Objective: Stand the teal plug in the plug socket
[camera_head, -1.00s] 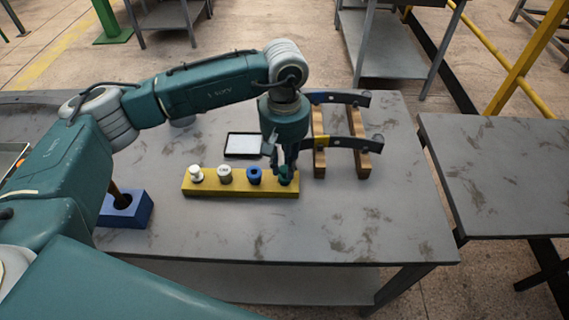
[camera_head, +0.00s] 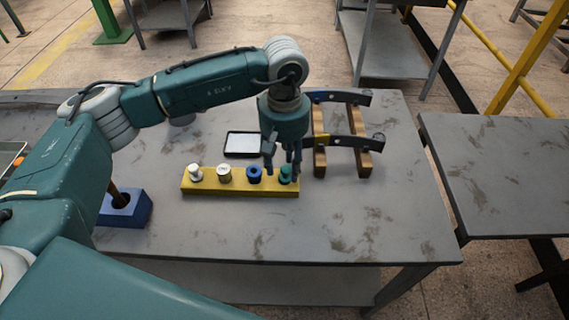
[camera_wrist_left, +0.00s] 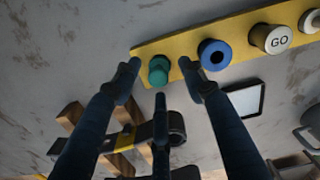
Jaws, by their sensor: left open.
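The teal plug (camera_head: 286,174) stands upright at the right end of the yellow rack (camera_head: 240,189). In the left wrist view the teal plug (camera_wrist_left: 158,70) shows between the spread fingers, at the end of the yellow rack (camera_wrist_left: 182,42). My left gripper (camera_head: 283,166) is open just above the plug, its fingers around it and apart from it. The plug's lower end is hidden in the rack, so I cannot tell how deep it sits. My right gripper is out of view.
A white plug (camera_head: 195,173), a GO gauge (camera_head: 224,174) and a blue ringed piece (camera_head: 254,175) share the rack. A blue block (camera_head: 130,214) with a hole stands left. Dark curved bars (camera_head: 345,143) on wooden blocks lie right. The front table area is clear.

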